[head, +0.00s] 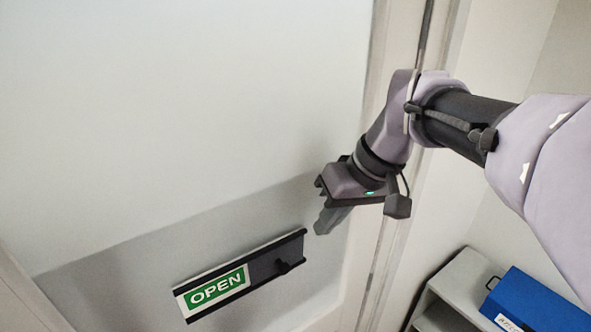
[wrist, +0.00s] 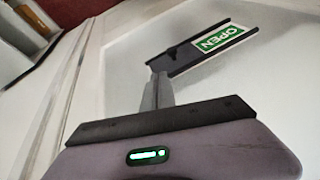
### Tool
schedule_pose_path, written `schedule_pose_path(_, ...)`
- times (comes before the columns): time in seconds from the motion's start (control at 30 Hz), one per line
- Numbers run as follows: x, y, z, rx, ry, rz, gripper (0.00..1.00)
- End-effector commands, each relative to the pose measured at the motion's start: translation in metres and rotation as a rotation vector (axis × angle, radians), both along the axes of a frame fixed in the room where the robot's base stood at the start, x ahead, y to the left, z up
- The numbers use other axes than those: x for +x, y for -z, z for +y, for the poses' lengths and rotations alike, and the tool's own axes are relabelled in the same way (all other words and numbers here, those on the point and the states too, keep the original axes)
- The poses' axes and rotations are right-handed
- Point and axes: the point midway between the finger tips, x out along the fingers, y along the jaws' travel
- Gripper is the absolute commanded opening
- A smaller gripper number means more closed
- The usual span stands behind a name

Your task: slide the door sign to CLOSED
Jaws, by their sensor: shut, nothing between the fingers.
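The door sign (head: 217,287) is a long plate on the door, tilted in the head view. Its left part shows OPEN in white on green. Its right part is a dark slider with a small black knob (head: 283,267) near the right end. My gripper (head: 322,229) is shut and empty, up and to the right of the sign's right end, apart from it in the head view. In the wrist view the fingertips (wrist: 158,80) appear close to the sign's dark end, and the sign (wrist: 219,40) reads OPEN upside down. Whether they touch cannot be told there.
The pale door (head: 180,120) has a frosted panel around the sign. The door frame (head: 375,270) runs close to the right of my gripper. A blue box (head: 540,305) and a white shelf unit (head: 462,285) stand at the lower right. The door surface left of the sign is clear.

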Motion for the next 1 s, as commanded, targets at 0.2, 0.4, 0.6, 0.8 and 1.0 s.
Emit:
schedule_pose_path(0.2,0.008,0.046,0.018,0.0,-0.001,0.003,0.0)
schedule_pose_path(0.4,0.007,0.074,0.038,-0.001,-0.002,0.0,0.0)
schedule_pose_path(0.6,0.003,0.087,0.05,0.0,-0.001,0.0,0.0)
schedule_pose_path(0.8,0.002,0.088,0.051,0.001,0.001,-0.001,0.0)
schedule_pose_path(1.0,0.002,0.088,0.052,0.0,0.0,-0.001,0.0)
